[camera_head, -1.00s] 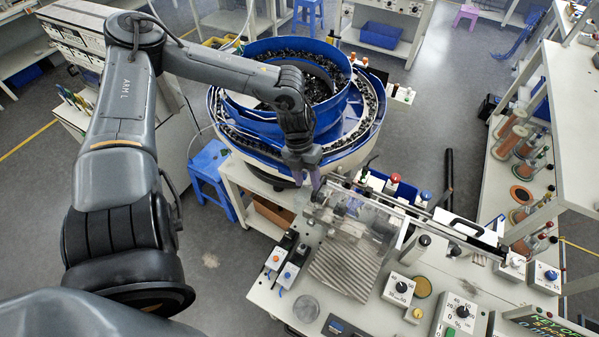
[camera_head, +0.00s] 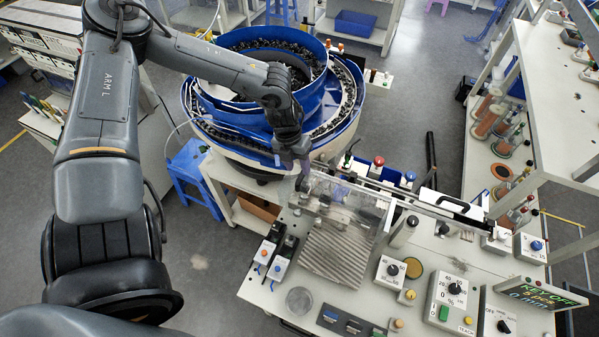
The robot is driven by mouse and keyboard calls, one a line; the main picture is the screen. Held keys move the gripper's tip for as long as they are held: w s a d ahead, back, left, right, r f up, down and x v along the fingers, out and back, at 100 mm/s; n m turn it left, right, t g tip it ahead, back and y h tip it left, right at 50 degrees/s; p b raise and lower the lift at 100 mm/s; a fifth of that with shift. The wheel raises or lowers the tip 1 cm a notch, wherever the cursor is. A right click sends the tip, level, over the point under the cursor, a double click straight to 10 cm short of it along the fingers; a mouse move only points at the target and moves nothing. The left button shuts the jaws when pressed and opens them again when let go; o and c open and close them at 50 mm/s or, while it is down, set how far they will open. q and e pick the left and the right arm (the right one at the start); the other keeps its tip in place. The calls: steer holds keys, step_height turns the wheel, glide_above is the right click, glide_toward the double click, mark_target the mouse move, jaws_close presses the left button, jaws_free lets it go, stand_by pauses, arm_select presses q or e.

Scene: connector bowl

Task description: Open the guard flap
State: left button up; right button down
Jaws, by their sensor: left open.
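The guard flap (camera_head: 352,204) is a clear, see-through panel over the mechanism at the back left of the white machine table. It looks lowered, though its exact angle is hard to tell. My left gripper (camera_head: 298,180) points down at the flap's back left corner, beside the blue bowl. Its jaws are open, small and partly blurred against the machine. I cannot tell whether a finger touches the flap. My right gripper is out of the picture.
A blue vibratory bowl (camera_head: 215,115) full of dark connectors stands behind the gripper. A ribbed metal plate (camera_head: 335,252) lies in front of the flap. Switch boxes (camera_head: 280,268), dial boxes (camera_head: 392,270) and a display (camera_head: 540,294) stand on the table. A rail runs to the right.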

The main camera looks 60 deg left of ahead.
mark_target(300, 175)
arm_select(q)
steer(key=shift+w+d+f, duration=0.1)
steer(key=shift+d+f, duration=0.05)
steer(key=shift+f, duration=0.7)
steer(key=shift+w+d+f, duration=0.1)
steer(key=shift+f, duration=0.75)
jaws_close()
